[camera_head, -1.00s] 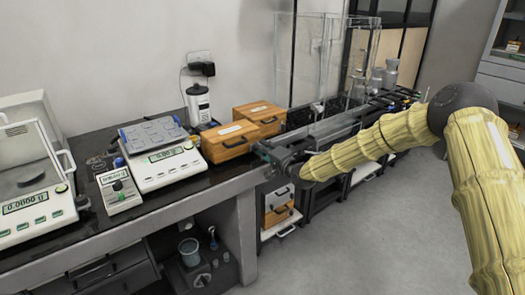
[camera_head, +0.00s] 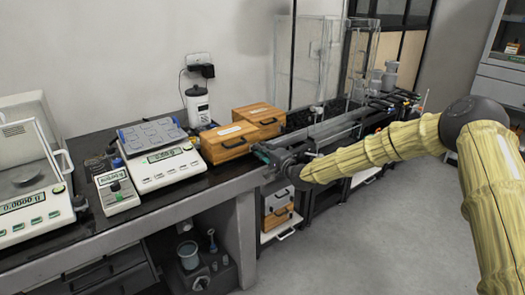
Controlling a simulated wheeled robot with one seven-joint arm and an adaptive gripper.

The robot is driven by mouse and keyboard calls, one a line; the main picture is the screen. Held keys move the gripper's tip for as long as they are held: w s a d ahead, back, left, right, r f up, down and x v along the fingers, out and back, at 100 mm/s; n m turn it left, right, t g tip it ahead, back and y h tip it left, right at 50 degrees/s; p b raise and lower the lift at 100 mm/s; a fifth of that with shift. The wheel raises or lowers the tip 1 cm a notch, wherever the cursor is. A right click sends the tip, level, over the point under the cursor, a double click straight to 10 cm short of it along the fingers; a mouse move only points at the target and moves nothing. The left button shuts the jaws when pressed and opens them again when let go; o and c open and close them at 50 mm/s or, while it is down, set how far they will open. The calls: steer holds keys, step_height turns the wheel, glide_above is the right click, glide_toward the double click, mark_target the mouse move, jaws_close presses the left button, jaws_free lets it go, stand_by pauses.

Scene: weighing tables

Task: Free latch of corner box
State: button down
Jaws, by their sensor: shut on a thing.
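Two wooden boxes stand at the right corner of the black-topped table. The nearer one, the corner box (camera_head: 222,152), has a dark fitting on its front and a pale label on its lid. The other wooden box (camera_head: 258,113) stands behind it to the right. Both lids look closed. My gripper (camera_head: 264,153) is at the right end of the corner box, low beside the table edge. Its jaws are shut on a small part there, seemingly the latch. The fingertips are small and dark, and the latch itself cannot be made out.
A balance (camera_head: 160,160) with a small keypad unit (camera_head: 117,193) stands left of the boxes, and a glass-sided balance (camera_head: 30,180) at far left. A white bottle (camera_head: 197,104) stands behind. A dark rail bench (camera_head: 340,125) runs right. The floor at right is clear.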

steer(key=c, duration=1.5)
jaws_free()
steer(key=shift+d, duration=0.15)
steer(key=v, duration=1.1)
steer(key=shift+s+d, duration=0.2)
steer(key=shift+s, duration=0.15)
